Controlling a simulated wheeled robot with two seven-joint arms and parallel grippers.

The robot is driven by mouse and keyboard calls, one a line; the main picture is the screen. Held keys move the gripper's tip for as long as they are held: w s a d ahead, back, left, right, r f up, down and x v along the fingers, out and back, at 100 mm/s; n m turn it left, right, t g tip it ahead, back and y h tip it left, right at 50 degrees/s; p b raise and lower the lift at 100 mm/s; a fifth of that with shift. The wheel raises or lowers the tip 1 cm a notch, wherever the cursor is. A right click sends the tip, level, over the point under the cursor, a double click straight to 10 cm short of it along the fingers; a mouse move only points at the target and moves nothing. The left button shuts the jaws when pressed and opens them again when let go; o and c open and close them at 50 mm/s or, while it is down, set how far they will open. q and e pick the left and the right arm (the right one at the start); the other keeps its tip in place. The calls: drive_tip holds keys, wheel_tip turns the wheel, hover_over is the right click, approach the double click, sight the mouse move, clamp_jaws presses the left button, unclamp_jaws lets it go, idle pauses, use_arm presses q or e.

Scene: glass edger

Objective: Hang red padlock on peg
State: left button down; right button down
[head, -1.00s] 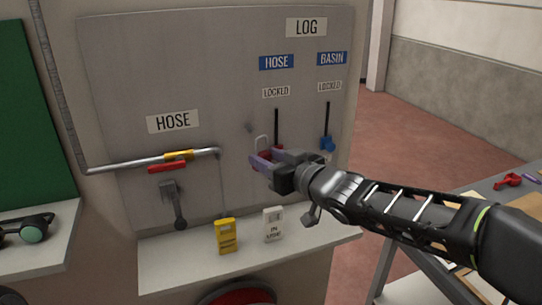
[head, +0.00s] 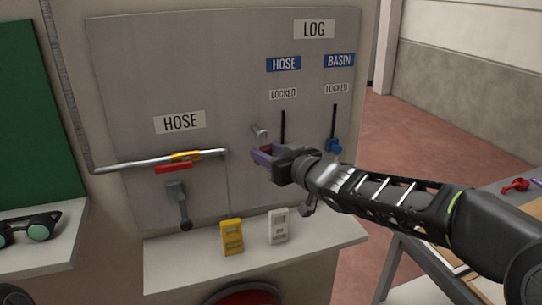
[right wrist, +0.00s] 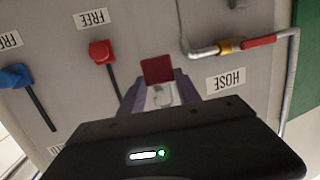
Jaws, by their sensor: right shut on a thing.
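The red padlock (head: 267,149) is between the fingers of my right gripper (head: 262,154), in front of the grey panel. In the right wrist view, its square red body (right wrist: 157,69) sits between the fingertips (right wrist: 157,92), with a pale shackle (right wrist: 163,97) beside it. My right gripper is shut on it. A short grey peg (head: 258,130) shows on the panel just above the fingers in the head view. The shackle overlaps that spot, and I cannot tell whether it is around the peg. My left gripper is not in view.
A blue knob (head: 333,147) on a black slot is right of the gripper. A red knob (right wrist: 102,52) shows in the right wrist view. Left are a pipe (head: 130,163) and red valve handle (head: 173,168). Yellow (head: 232,237) and white (head: 278,227) tags stand on the shelf below.

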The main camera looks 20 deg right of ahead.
drive_tip(key=shift+w+a+f+p, duration=0.15)
drive_tip(key=shift+w+p, duration=0.15)
drive_tip(key=shift+w, duration=1.9)
drive_tip(key=shift+w+f, duration=0.25)
drive_tip(key=shift+w, duration=0.35)
drive_tip(key=c, duration=0.8)
unclamp_jaws()
drive_tip(key=shift+o, duration=0.2)
drive_tip(key=shift+s, duration=0.1)
